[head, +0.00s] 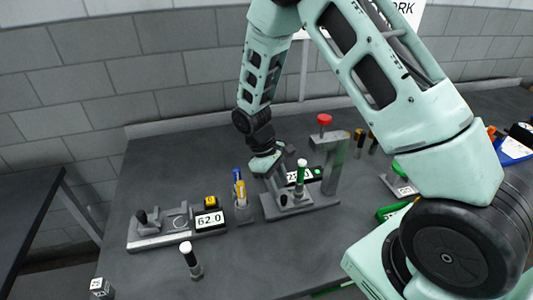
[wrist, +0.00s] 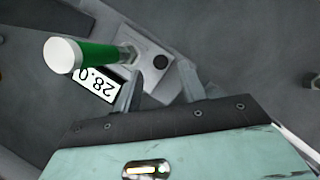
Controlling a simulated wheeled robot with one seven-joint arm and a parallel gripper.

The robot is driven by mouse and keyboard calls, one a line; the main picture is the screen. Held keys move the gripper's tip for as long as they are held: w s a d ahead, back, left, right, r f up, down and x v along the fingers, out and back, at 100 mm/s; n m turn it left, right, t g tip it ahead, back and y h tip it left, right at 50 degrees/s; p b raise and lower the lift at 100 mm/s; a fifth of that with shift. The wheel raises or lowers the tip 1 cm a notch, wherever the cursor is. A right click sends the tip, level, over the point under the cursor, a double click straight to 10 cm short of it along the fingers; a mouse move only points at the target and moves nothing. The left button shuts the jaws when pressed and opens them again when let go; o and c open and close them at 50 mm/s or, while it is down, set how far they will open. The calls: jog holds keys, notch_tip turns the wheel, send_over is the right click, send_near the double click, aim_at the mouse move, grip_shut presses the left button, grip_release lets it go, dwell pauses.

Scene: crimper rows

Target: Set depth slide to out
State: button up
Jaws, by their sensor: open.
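A grey crimper station (head: 300,209) stands near the table's middle, with a tall post and red button (head: 324,119). On it is a green handle with a white cap (head: 301,175), also large in the wrist view (wrist: 90,54). A small display (wrist: 96,86) beside it reads about 28.0 in the wrist view. I cannot tell for sure which part is the depth slide. My gripper (wrist: 160,82) is open over the station's grey block, its fingers apart, with the green handle to their left. In the head view my gripper (head: 280,190) is low beside the handle, its fingertips partly unclear.
At left stands another device (head: 150,240) with a black knob, a yellow button (head: 210,202) and a display reading 62.0 (head: 209,220). A pen cup (head: 240,212) and a white-capped post (head: 190,259) stand nearby. The front table is mostly clear.

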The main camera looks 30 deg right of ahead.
jog(key=b+v, duration=0.2)
jog(key=v, duration=1.1)
jog(key=shift+w+r+b, duration=0.2)
jog(key=shift+r+b, duration=0.05)
jog(key=shift+b, duration=0.05)
